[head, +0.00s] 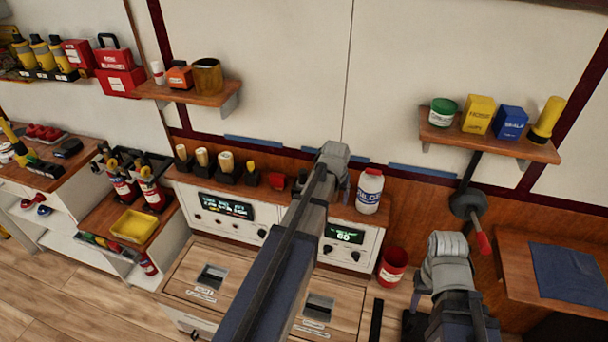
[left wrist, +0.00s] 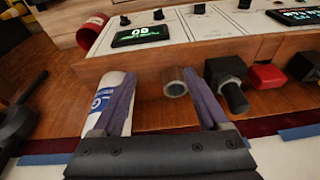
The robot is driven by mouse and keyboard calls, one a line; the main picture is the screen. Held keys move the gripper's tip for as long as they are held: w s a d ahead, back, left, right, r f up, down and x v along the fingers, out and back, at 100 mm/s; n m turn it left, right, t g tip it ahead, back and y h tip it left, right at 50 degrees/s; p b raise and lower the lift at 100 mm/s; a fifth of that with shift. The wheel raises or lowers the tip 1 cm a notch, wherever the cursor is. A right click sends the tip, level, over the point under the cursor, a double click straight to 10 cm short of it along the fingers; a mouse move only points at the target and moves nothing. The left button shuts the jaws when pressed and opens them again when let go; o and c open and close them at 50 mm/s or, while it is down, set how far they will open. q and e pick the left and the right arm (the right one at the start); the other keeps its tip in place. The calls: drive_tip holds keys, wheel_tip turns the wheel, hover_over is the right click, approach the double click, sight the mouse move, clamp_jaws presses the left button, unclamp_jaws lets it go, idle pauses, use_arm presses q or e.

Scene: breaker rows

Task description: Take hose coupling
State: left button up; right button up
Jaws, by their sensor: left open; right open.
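The hose coupling (left wrist: 174,82) is a short, hollow grey metal cylinder in the left wrist view. It stands on the wooden ledge between the white bottle and a black block. My left gripper (head: 335,170) is open over the ledge. In the left wrist view its two dark fingers (left wrist: 160,84) are spread, with the coupling showing between them, nearer the right finger. I see no contact with it. In the head view I cannot make out the coupling behind my left arm. My right gripper (head: 448,248) is open and empty, low at the right.
A white bottle with a blue label (head: 369,190) stands close beside the left gripper; one finger overlaps it in the wrist view. Black blocks (head: 228,174) and a red block (head: 277,181) line the ledge. A shelf (head: 490,140) hangs above right.

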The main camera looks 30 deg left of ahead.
sight(302, 172)
use_arm(q)
drive_tip(key=w+a+r, duration=0.1)
drive_tip(key=a, duration=0.3)
drive_tip(key=w+a+r+n+t+p, duration=0.1)
drive_tip(key=a+r, duration=0.1)
drive_tip(key=a, duration=0.3)
drive_tip(key=w+a+r+n+y+p, duration=0.1)
drive_tip(key=w+a, duration=0.1)
drive_tip(key=a, duration=0.3)
drive_tip(key=shift+r, duration=0.25)
drive_tip(key=b+x, duration=0.7)
drive_tip(key=x, duration=0.1)
drive_tip(key=shift+d, duration=0.15)
drive_tip(key=shift+s, duration=0.1)
use_arm(e)
wheel_tip(302, 172, down, 4)
drive_tip(key=shift+r, duration=0.1)
use_arm(q)
drive_tip(key=shift+c, duration=0.4)
clamp_jaws()
